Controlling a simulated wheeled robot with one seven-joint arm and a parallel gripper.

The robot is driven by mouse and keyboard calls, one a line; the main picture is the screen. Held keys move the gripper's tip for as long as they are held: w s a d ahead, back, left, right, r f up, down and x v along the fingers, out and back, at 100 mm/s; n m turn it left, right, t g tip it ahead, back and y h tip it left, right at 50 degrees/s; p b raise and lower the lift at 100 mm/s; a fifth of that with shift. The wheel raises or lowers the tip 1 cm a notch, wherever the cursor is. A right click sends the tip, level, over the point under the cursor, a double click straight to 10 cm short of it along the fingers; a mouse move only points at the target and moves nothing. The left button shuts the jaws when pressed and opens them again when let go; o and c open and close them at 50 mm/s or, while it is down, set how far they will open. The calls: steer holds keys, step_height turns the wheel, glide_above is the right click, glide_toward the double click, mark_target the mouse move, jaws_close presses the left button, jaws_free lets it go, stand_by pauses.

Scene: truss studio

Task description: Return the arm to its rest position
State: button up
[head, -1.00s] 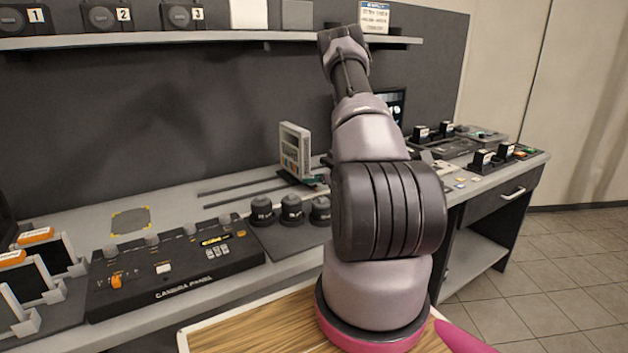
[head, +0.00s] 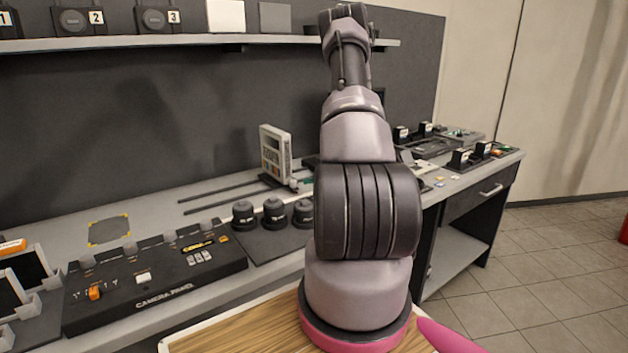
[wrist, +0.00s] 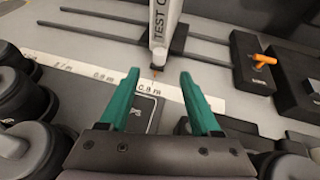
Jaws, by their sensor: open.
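My gripper (wrist: 158,100) shows in the wrist view with its two green fingers spread apart and nothing between them. It is above the desk, over a white measuring strip (wrist: 90,73) marked in metres. A white upright piece lettered "TEST C…" (wrist: 160,30) stands just past the fingertips. Whether the fingers touch anything is hard to tell. In the head view my arm rises from its base and leans away over the desk. My gripper is hidden behind the arm there.
The camera panel (head: 155,277), several dark round knobs or lenses (head: 273,213) and a white upright device (head: 275,153) stand on the desk left of my arm. A shelf (head: 200,42) runs along the wall. Switch boxes (head: 462,158) stand at right. Tiled floor at far right is mostly clear.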

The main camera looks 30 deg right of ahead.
steer(key=s+a+r+n+g+y, duration=0.3)
steer(key=a+r+n, duration=0.4)
steer(key=a+r, duration=0.45)
steer(key=s+a+r+n+g+y, duration=0.25)
steer(key=a+r+n, duration=0.45)
steer(key=a+r, duration=0.5)
steer(key=s+a+r+n+h, duration=0.3)
steer(key=s+r+n, duration=0.3)
steer(key=s, duration=0.5)
steer(key=s+a+r+n+h, duration=0.4)
steer(key=s+r+n, duration=0.1)
steer(key=s+n, duration=0.4)
steer(key=shift+s+a+r, duration=0.25)
steer(key=shift+s+r, duration=0.15)
steer(key=shift+s, duration=0.45)
